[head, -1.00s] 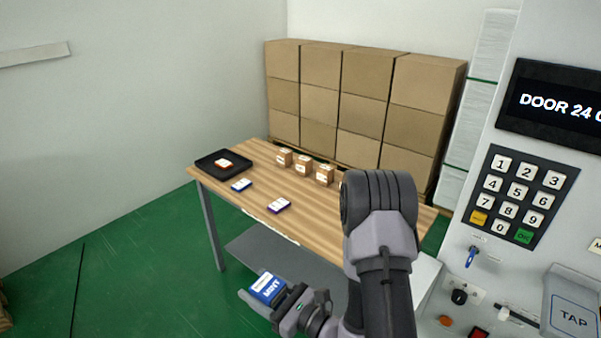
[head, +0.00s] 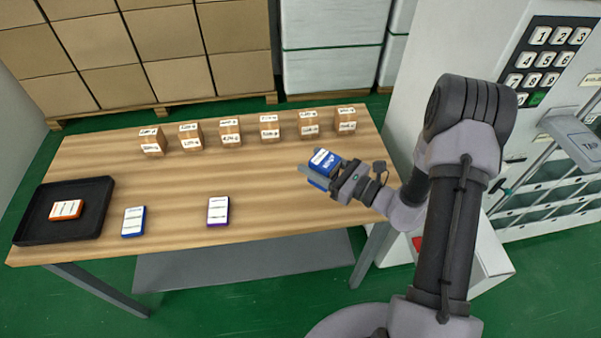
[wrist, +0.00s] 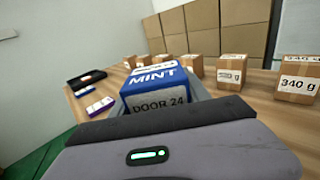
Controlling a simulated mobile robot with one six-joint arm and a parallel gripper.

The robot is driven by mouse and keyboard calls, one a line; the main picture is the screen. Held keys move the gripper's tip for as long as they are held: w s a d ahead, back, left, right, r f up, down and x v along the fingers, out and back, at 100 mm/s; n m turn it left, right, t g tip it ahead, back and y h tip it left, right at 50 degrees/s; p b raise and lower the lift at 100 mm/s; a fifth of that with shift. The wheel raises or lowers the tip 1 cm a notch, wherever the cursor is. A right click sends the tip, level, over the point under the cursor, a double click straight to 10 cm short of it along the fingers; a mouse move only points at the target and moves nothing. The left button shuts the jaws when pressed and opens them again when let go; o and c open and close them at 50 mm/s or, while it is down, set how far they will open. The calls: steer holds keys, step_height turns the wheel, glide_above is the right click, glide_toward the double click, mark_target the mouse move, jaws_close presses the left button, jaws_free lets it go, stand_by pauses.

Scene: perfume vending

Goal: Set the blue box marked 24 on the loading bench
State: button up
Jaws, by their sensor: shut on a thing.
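The blue box (head: 323,163) has a white-and-blue top. In the wrist view the blue box (wrist: 158,88) reads MINT, with DOOR 24 on a grey label. My gripper (head: 322,174) is shut on it, near the right end of the bench. The loading bench (head: 270,185) is a wooden table with a clear stretch of top left of the gripper. The box appears held above the bench top; the exact gap cannot be told.
Several small cardboard cubes with weight labels (head: 230,132) stand along the back. A purple box (head: 218,210), another blue box (head: 134,221) and a black tray (head: 97,205) holding an orange box (head: 66,210) are at left. The vending machine (head: 530,150) stands at right.

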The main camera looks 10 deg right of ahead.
steer(key=f, duration=0.2)
steer(key=f+b, duration=0.2)
steer(key=f, duration=0.1)
steer(key=shift+s+d+f, duration=0.1)
steer(key=shift+d+f, duration=0.2)
steer(key=shift+d, duration=0.05)
steer(key=shift+f, duration=0.1)
steer(key=shift+f, duration=0.15)
steer(key=o, duration=1.5)
steer(key=shift+r, duration=0.2)
steer(key=p+v, duration=0.2)
steer(key=v, duration=0.5)
steer(key=shift+s+d+r, duration=0.1)
steer(key=shift+s+d, duration=0.1)
